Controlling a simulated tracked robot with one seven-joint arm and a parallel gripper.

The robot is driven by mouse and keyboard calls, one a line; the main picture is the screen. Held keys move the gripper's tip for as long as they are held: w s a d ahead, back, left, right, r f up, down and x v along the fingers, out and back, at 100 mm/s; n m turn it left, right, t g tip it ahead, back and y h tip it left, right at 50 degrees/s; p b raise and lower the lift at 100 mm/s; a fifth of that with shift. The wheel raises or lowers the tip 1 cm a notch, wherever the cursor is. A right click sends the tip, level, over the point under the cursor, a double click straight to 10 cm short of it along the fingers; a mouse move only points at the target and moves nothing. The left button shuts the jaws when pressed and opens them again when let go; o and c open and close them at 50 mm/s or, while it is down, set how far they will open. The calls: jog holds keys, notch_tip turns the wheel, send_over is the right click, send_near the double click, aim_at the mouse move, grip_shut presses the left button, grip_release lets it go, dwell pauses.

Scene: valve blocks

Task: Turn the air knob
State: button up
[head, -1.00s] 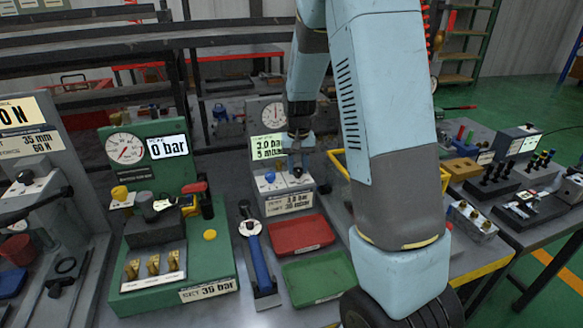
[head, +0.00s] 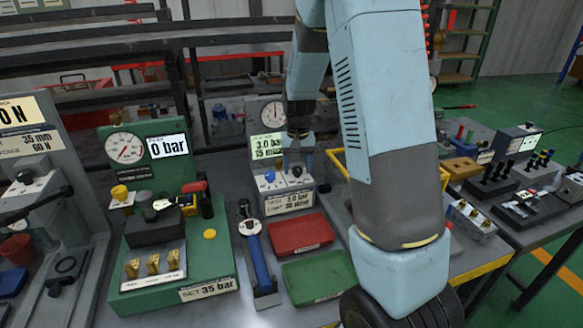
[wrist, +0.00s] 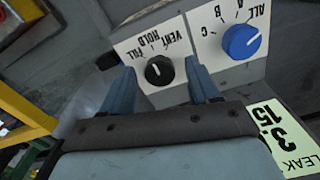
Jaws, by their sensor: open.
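The black knob (wrist: 160,71) sits on a white plate lettered FILL, HOLD and VENT, upside down in the wrist view. A blue knob (wrist: 241,42) is beside it, on a plate lettered ALL, B and C. In the head view the blue knob (head: 270,176) and black knob (head: 297,171) are on the small leak-test stand's front. My gripper (wrist: 160,63) is open, with one blue finger on each side of the black knob and a visible gap to each. In the head view my gripper (head: 297,162) is at the black knob; contact is hard to judge there.
The stand's green display (head: 267,146) reads 3.0 bar and 15, under a round gauge (head: 272,113). A red tray (head: 299,235) and a green tray (head: 317,277) lie in front. A blue-handled tool (head: 258,257) is to the left. A yellow frame (wrist: 25,118) shows in the wrist view.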

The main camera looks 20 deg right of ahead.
aim_at(297, 168)
jog(key=shift+r, duration=0.1)
notch_tip(297, 168, up, 14)
jog(key=shift+f, duration=0.25)
jog(key=shift+r, duration=0.1)
dwell(0.5)
jog(key=s+a+r+n+t, duration=0.1)
jog(key=s+r, duration=0.4)
jog(key=s, duration=0.9)
jog(key=s+r+n+t, duration=0.1)
jog(key=s+r+t, duration=0.3)
jog(key=s, duration=1)
jog(key=shift+s+a+r+n+t, duration=0.3)
jog(key=shift+s+a+r, duration=0.05)
jog(key=shift+a, duration=0.05)
